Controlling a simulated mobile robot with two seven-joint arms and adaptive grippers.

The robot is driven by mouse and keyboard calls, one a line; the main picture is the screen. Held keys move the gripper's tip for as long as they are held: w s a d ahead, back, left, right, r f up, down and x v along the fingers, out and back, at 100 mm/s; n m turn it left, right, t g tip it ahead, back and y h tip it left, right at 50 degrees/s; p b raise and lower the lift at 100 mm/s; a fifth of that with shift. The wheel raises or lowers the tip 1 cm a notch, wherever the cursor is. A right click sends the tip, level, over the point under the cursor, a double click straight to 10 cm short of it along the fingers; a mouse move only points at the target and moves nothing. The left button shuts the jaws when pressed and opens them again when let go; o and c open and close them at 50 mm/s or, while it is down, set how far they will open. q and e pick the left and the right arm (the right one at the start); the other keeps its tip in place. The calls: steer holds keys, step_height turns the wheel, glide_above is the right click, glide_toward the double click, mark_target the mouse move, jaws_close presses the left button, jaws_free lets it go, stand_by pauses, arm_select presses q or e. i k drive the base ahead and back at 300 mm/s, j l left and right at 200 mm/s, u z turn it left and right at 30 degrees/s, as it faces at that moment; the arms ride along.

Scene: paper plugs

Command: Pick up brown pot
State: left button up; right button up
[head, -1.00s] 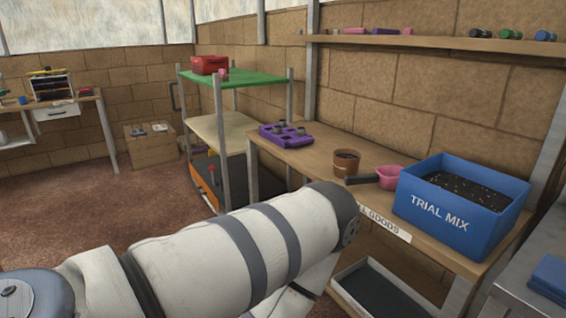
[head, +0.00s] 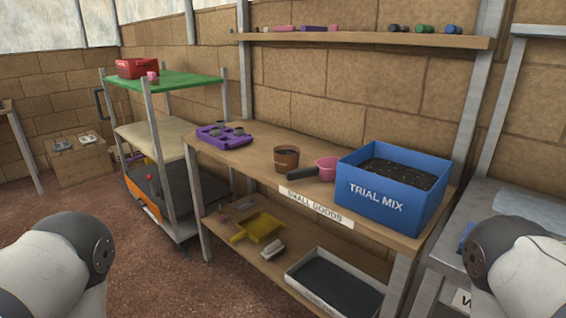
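The brown pot (head: 286,160) stands upright on the wooden bench, with dark soil showing inside its rim. It sits left of a pink scoop and right of a purple tray. Only rounded white and grey links of my two arms show, at the lower left and lower right edges. Neither gripper is in the picture, and nothing is touching the pot.
The wooden bench (head: 252,158) also carries a purple tray (head: 224,136), a pink scoop (head: 327,168) with a dark handle, and a blue TRIAL MIX box (head: 376,200). A lower shelf holds a yellow dustpan (head: 261,228). A green-topped rack (head: 185,79) stands left.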

mark_target(285, 157)
steer(key=i+j+z, duration=0.1)
steer(key=i+j, duration=0.15)
steer(key=i+j+z, duration=0.15)
steer(key=j, duration=0.25)
steer(key=i+j+z, duration=0.1)
steer(key=i+j, duration=0.2)
steer(key=j, duration=0.1)
